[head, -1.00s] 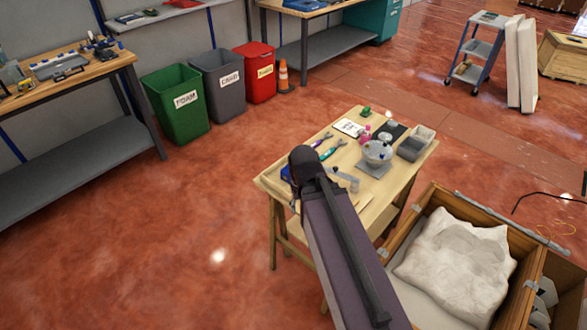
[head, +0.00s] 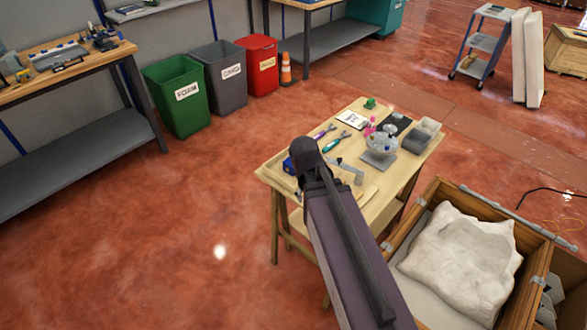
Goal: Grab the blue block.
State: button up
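A small blue thing (head: 289,166), likely the blue block, shows at the left part of the light wooden table (head: 274,175). My arm's dark end covers part of it, so its full shape is hidden. My arm reaches up from the bottom of the head view and passes over the table's near side. My gripper is not visible; the arm's dark rounded joint hides what lies beyond and below it.
On the table are a green-handled tool (head: 337,142), a white card (head: 352,121), a silver domed device (head: 381,141), a grey bracket (head: 347,170), a green piece (head: 370,103) and grey bins (head: 418,139). A wooden crate (head: 432,194) stands close right. Floor at left is clear.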

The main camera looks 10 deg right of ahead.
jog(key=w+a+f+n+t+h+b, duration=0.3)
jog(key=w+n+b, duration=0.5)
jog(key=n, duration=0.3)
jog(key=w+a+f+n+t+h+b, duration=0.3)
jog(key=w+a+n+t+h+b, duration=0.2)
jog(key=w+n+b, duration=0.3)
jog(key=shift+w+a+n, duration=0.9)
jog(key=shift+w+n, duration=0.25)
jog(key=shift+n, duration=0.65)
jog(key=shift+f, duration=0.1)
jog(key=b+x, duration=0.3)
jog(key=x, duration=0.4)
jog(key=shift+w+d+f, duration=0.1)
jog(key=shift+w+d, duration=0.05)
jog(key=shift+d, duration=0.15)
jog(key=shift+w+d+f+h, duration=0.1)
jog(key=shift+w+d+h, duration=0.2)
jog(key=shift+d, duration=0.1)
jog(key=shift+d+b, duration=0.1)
jog(key=shift+b, duration=0.25)
